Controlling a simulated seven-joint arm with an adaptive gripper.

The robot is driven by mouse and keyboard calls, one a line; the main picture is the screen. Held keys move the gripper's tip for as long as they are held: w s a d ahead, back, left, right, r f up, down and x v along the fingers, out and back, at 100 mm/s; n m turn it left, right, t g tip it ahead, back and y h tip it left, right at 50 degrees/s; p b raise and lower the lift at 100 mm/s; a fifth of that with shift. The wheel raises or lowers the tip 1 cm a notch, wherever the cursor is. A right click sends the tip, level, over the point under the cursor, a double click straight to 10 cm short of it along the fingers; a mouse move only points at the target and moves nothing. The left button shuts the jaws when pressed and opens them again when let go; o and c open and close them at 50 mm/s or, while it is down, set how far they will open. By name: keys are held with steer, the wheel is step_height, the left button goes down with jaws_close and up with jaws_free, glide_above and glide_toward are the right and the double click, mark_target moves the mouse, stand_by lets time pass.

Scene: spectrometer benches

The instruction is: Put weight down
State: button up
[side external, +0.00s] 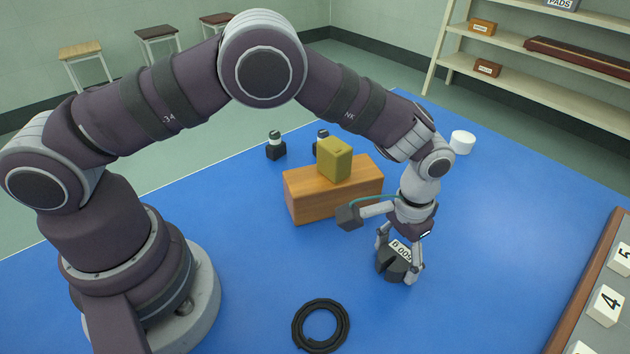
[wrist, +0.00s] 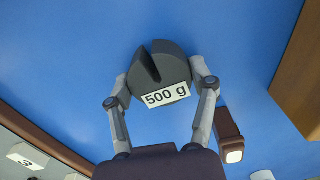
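The weight (side external: 392,263) is a dark grey slotted disc with a white label. In the wrist view the weight (wrist: 172,70) shows its slot at the upper left, and its label reads "500 g". My gripper (side external: 399,266) has one finger on each side of the weight and is shut on it. The wrist view also shows the fingers of my gripper (wrist: 161,82) against the disc's two sides. The weight is over the blue table top (side external: 465,265), low down. I cannot tell whether its underside touches the table.
A wooden block (side external: 305,197) with an olive box (side external: 334,160) on it stands behind and left of the weight. A black coil (side external: 320,325) lies in front. A tray with numbered cards (side external: 606,305) is at right. A white cylinder (side external: 462,142) stands behind. Blue table is clear between.

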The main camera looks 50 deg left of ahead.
mark_target(397, 256)
steer(key=o, duration=0.4)
step_height(397, 256, up, 12)
steer(key=s+a+r+t, duration=0.2)
steer(key=s+a+r, duration=0.1)
steer(key=a+r, duration=0.55)
steer(key=s+a+t, duration=0.1)
steer(key=s+a, duration=0.1)
steer(key=s, duration=0.1)
steer(key=s+a+n+t, duration=0.1)
steer(key=s+a, duration=0.2)
steer(key=s+a+t, duration=0.1)
steer(key=s+a, duration=0.1)
steer(key=s, duration=0.2)
steer(key=shift+s+a+n+t, duration=0.1)
steer(key=shift+a+n+t, duration=0.2)
steer(key=shift+n, duration=0.1)
